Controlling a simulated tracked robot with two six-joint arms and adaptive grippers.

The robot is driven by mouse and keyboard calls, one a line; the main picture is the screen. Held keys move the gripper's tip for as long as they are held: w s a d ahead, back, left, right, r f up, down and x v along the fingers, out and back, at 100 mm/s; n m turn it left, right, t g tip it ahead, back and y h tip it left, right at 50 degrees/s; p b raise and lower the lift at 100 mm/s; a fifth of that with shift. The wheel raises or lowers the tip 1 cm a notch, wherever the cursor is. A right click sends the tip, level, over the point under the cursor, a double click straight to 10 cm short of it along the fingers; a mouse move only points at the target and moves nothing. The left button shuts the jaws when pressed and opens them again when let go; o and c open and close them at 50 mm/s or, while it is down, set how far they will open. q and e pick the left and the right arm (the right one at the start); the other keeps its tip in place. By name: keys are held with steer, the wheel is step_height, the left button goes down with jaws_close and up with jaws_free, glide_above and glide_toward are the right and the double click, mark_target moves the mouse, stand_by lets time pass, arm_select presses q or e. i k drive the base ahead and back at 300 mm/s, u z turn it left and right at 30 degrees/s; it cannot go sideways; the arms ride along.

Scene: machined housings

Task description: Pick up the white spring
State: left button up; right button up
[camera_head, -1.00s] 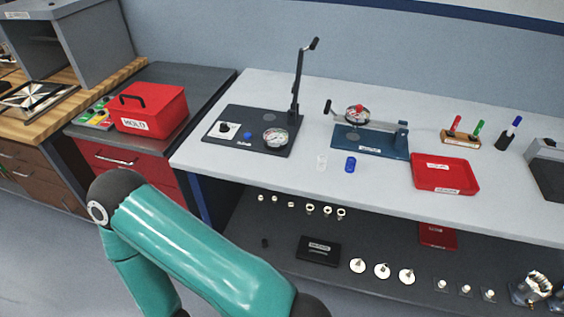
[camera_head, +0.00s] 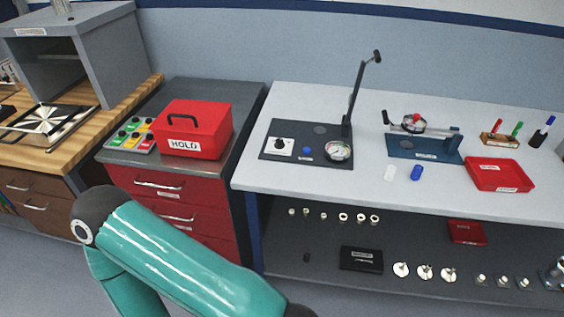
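A small white cylinder (camera_head: 390,173), which looks like the white spring, stands on the light grey bench top (camera_head: 300,183) near its front edge. A blue cylinder (camera_head: 416,173) of similar size stands just to its right, apart from it. Both are too small to make out coils. My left arm, teal, comes in at the lower left and runs out of the bottom of the view, well short of the white cylinder. Its gripper is outside the picture. My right arm and gripper do not show.
A dark press fixture (camera_head: 296,155) with gauge and lever stands left of the cylinders. A blue fixture (camera_head: 425,150) stands behind them, a red tray (camera_head: 497,174) to the right. Below, a dark shelf (camera_head: 320,258) holds small parts. A red HOLD box (camera_head: 195,129) sits on the left cabinet.

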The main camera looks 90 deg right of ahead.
mark_target(387, 174)
steer(key=z, duration=0.2)
steer(key=i, duration=0.2)
steer(key=z, duration=2.55)
steer(key=i, duration=0.5)
steer(key=u, duration=0.15)
steer(key=k, duration=0.5)
steer(key=z, duration=0.35)
steer(key=i, duration=0.4)
steer(key=u, duration=0.3)
